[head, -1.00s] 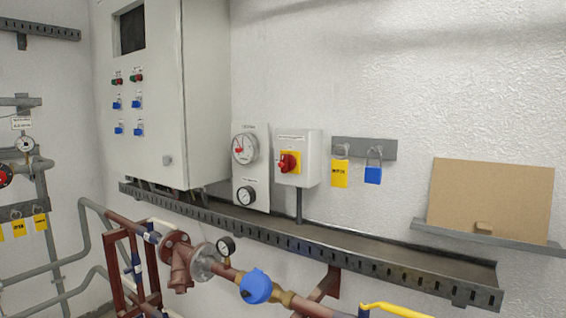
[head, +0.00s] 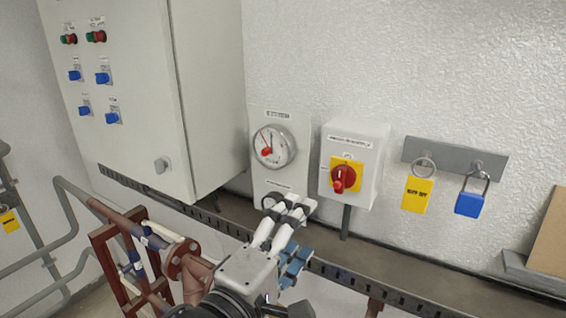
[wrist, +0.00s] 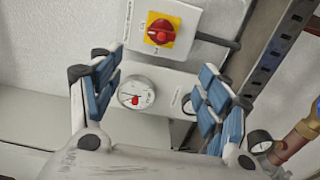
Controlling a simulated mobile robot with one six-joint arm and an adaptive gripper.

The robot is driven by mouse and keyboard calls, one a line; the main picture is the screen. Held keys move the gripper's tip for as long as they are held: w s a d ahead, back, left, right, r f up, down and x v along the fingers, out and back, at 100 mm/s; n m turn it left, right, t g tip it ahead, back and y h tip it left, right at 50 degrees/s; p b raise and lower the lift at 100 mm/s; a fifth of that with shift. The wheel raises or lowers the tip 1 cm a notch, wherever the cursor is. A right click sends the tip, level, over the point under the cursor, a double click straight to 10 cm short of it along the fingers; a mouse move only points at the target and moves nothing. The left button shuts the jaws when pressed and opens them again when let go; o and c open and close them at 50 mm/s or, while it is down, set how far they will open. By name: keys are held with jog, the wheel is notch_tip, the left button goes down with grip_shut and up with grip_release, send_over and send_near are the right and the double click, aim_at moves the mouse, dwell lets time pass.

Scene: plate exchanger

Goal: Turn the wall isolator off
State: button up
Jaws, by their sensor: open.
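The wall isolator is a light grey box (head: 370,143) with a red rotary handle (head: 343,178) on a yellow plate. Its handle's grip stands roughly upright in the head view. In the wrist view the handle (wrist: 160,31) is at the top middle, beyond my fingertips, with its grip lying crosswise. The handle's exact switch setting is too small to read. My gripper (head: 290,208) is open and empty, below and left of the isolator in the head view, apart from it. Its blue-padded fingers (wrist: 165,82) are spread wide in the wrist view.
A gauge panel with a white dial (head: 272,147) stands left of the isolator. To the right, a yellow tag (head: 417,195) and a blue padlock (head: 469,204) hang from a grey rail. A cable tray (head: 400,248) runs below. A large cabinet (head: 215,90) is at left.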

aim_at(336, 187)
jog(key=x, duration=1.6)
jog(key=shift+w+d, duration=0.15)
jog(key=shift+d, duration=0.35)
jog(key=shift+c, duration=0.4)
jog(key=c, duration=1)
